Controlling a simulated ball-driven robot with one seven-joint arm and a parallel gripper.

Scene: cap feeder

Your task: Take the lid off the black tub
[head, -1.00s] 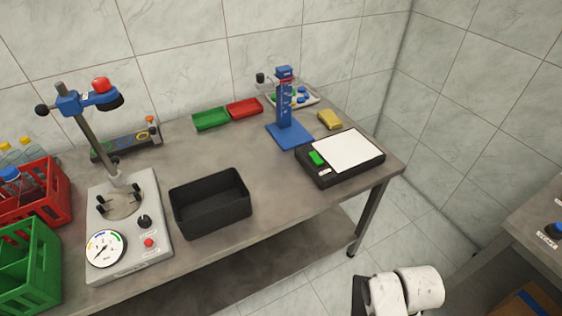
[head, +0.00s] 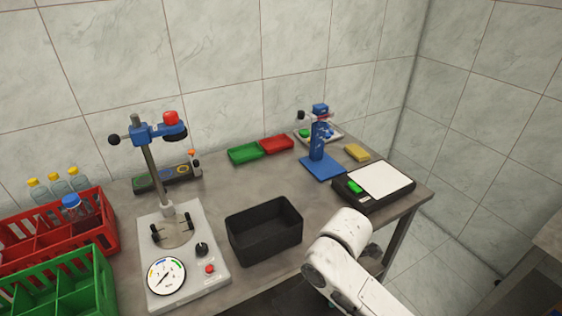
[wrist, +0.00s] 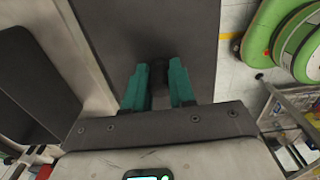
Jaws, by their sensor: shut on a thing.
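The black tub (head: 270,244) stands on the table in the head view, open at the top, with no lid on it. In the wrist view my gripper (wrist: 160,67) has its two teal fingers closed on a small dark knob. A flat dark grey panel (wrist: 150,28), which looks like the lid, spreads out beyond the fingers, with the knob in front of it. The fingers are hidden in the head view, where only white links of my arm show to the right of the tub.
A gauge stand (head: 185,262) is left of the tub. A scale (head: 375,186) and blue stand (head: 322,165) are to the right. Green (head: 245,154) and red (head: 277,144) trays lie behind. Red (head: 108,222) and green (head: 103,285) crates are at left.

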